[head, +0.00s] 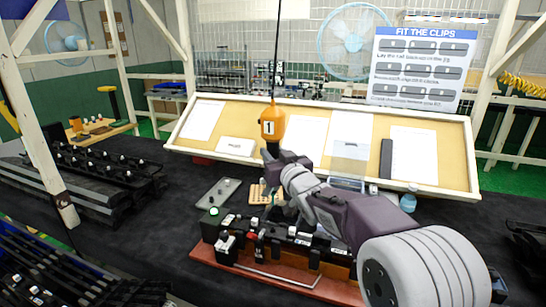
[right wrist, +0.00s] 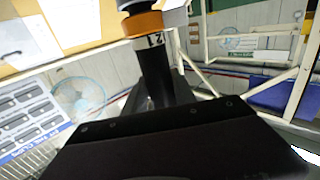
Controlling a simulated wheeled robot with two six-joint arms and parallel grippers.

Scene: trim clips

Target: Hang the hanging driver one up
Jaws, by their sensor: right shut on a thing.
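The hanging driver one (head: 272,122) is orange with a white label reading 1. It hangs upright on a dark cord (head: 278,50) that runs up out of the head view, in front of the tilted board. My right gripper (head: 275,155) is shut on the driver's dark lower part, just below the orange body. In the right wrist view the driver's orange part (right wrist: 143,25) shows at the top, partly cut off by the frame edge. The fingers' exact contact is hard to see. My left gripper is not in view.
Below my right arm, a red-brown base (head: 290,280) carries a black fixture with a green light. A grey tray (head: 218,194) and a wooden block with holes (head: 257,194) lie behind it. A small bottle (head: 408,198) stands right. The tilted board (head: 320,186) closes off the back.

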